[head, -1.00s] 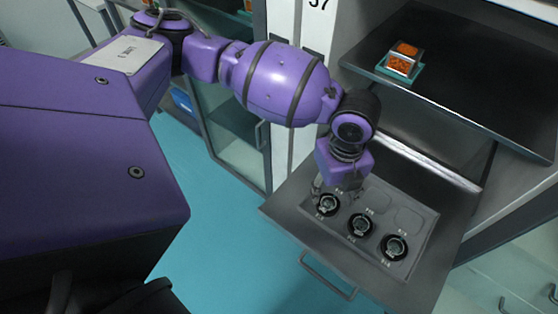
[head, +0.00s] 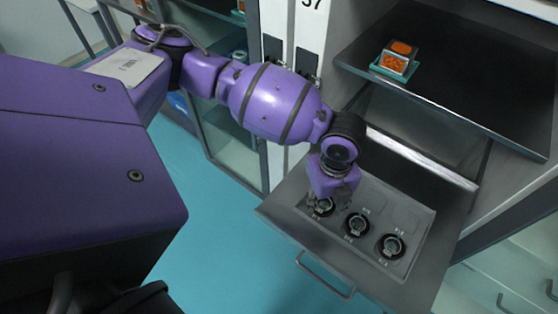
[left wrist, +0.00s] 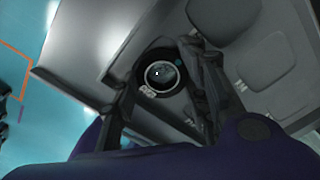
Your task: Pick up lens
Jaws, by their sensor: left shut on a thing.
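Three round black-rimmed lenses sit in a row in a grey tray inside a pulled-out drawer. The leftmost lens (head: 323,208) is partly covered by my left gripper (head: 326,202). The middle lens (head: 356,225) and the right lens (head: 391,247) stand free in their places. In the left wrist view the held lens (left wrist: 160,75) shows as a dark ring with a pale inner rim between the two fingers of my left gripper (left wrist: 165,85). The gripper is shut on this lens, which is still at its place in the tray. My right gripper is not in view.
The tray (head: 410,215) also has empty recesses behind the lenses. The drawer (head: 285,212) has a front handle (head: 325,275). A shelf (head: 455,85) above and behind carries a small orange-topped block (head: 398,58). A cabinet stands behind my arm.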

